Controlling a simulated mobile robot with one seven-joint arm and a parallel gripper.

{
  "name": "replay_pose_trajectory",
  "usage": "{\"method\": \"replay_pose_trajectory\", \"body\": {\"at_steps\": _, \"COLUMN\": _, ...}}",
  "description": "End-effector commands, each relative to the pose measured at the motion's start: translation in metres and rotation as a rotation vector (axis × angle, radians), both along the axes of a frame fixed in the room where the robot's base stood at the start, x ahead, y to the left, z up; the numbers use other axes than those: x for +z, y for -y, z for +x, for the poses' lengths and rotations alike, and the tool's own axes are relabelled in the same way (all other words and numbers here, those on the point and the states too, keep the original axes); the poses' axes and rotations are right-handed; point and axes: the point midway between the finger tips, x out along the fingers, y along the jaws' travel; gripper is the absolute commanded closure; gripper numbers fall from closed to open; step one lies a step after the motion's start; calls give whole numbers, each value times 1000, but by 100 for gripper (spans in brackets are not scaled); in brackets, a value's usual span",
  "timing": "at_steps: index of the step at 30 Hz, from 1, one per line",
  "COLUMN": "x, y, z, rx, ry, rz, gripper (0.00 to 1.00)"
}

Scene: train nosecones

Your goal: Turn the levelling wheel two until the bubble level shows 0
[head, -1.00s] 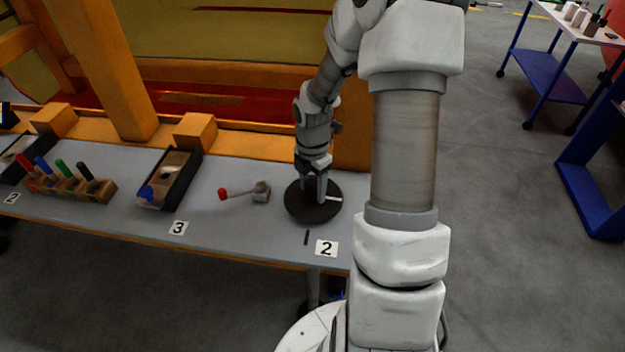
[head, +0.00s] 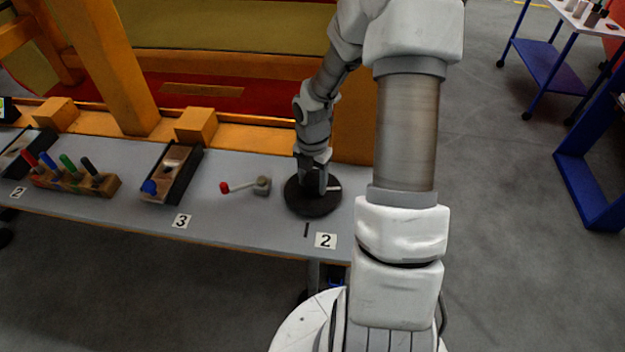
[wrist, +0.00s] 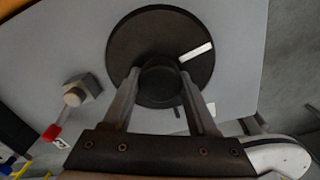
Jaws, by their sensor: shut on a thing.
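Levelling wheel two is a dark round disc (head: 303,207) at the right end of the grey bench, behind the "2" label (head: 325,240). A white mark on it points right. In the wrist view the wheel (wrist: 142,38) has its white mark (wrist: 196,51) pointing up and right. My gripper (head: 316,189) reaches down onto the wheel's middle. In the wrist view its fingers are on both sides of the dark centre knob (wrist: 160,86), shut on it. No bubble level reading can be made out.
A red-tipped crank lever (head: 240,187) stands left of the wheel. Further left are a dark tray (head: 188,183) by the "3" label and a wooden block (head: 110,186) with several coloured handles. A blue-legged cart (head: 545,70) stands at the right.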

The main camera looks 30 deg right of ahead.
Motion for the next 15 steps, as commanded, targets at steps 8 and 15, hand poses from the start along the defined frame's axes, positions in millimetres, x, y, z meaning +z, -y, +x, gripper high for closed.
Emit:
{"method": "replay_pose_trajectory", "body": {"at_steps": 8, "x": 0, "y": 0, "z": 1, "rx": -1, "ry": 1, "rz": 0, "gripper": 11}}
{"method": "replay_pose_trajectory", "body": {"at_steps": 15, "x": 2, "y": 0, "z": 0, "rx": -2, "ry": 1, "rz": 0, "gripper": 11}}
